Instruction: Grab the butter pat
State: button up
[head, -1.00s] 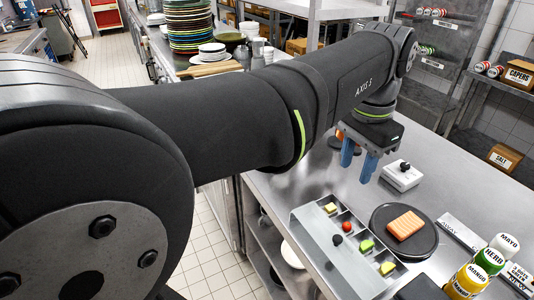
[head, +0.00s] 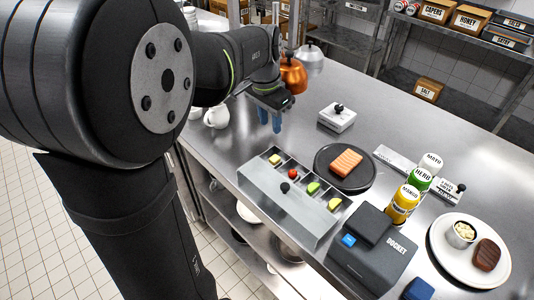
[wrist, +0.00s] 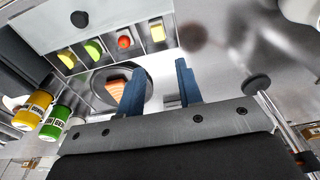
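A small yellow block, which looks like the butter pat (head: 275,159), lies in the far-left compartment of the metal garnish tray (head: 282,207). It also shows in the wrist view (wrist: 157,32), in the end compartment. My gripper (head: 269,122) is above the counter, beyond that end of the tray and apart from the block. Its two blue fingers stand apart with nothing between them, as the wrist view also shows (wrist: 158,82). The neighbouring compartments hold a red tomato (head: 293,174), a green wedge (head: 313,188) and a yellow wedge (head: 334,204).
A dark round plate (head: 335,183) with a salmon piece (head: 345,162) is right of the tray. A white lidded box (head: 337,117) and a copper kettle (head: 292,76) stand near my gripper. Sauce bottles (head: 402,205) and a docket printer (head: 372,250) are nearer right. The back-right counter is clear.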

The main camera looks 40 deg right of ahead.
aim_at(275, 158)
jog(key=f, duration=0.4)
jog(key=d+f, duration=0.1)
jog(key=f, duration=0.8)
jog(key=shift+s+d+f, duration=0.2)
jog(key=shift+d, duration=0.05)
jog(key=c, duration=0.5)
